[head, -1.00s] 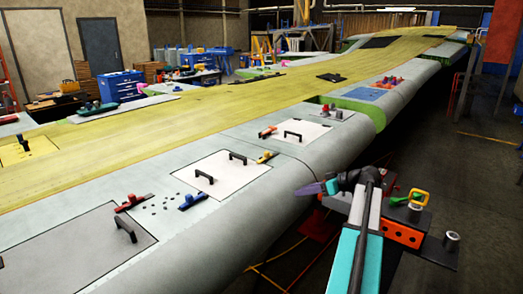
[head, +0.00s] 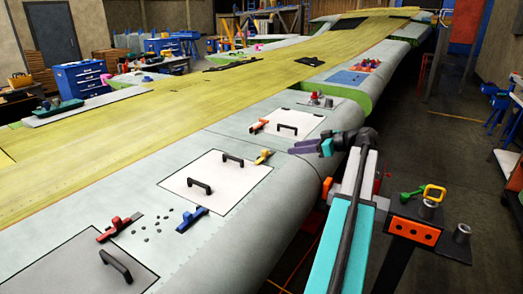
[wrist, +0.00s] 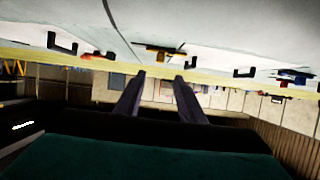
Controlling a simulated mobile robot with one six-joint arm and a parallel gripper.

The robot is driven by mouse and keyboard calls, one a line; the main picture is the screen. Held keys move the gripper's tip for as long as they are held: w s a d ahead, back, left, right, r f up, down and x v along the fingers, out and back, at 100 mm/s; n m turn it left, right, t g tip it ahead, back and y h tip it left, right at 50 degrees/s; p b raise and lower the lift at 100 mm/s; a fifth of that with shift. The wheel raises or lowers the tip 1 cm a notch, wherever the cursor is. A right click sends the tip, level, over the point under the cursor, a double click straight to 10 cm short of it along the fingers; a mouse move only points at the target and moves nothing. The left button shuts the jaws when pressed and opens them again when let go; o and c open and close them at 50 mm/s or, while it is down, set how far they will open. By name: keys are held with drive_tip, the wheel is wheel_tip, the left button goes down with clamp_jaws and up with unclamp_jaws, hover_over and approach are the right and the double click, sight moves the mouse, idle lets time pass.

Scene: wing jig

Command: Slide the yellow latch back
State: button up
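The yellow latch (head: 264,156) sits on the pale wing skin beside the right corner of a white panel. In the wrist view a yellow latch (wrist: 160,49) shows at the top, just beyond the fingertips and between them. My gripper (head: 293,146) is to the right of the latch in the head view, its purple fingers pointing left. The wrist view shows the two fingers (wrist: 159,76) apart with nothing between them. I see no contact with the latch.
The white panel (head: 228,183) has two black handles. A blue latch (head: 191,219), a red latch (head: 119,228) and an orange latch (head: 258,126) also sit on the wing. A side tray (head: 455,247) with a yellow-handled tool (head: 434,193) is at right.

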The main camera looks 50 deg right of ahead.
sight(267, 151)
drive_tip(key=shift+w, duration=0.3)
drive_tip(key=shift+w+a+f+p, duration=0.2)
drive_tip(key=shift+w+p, duration=0.1)
drive_tip(key=shift+w, duration=0.15)
drive_tip(key=p+x, duration=0.4)
drive_tip(key=x, duration=0.7)
drive_tip(key=shift+w, duration=0.1)
drive_tip(key=shift+w+a+f, duration=0.15)
drive_tip(key=shift+w+f, duration=0.1)
drive_tip(key=shift+w, duration=0.25)
clamp_jaws()
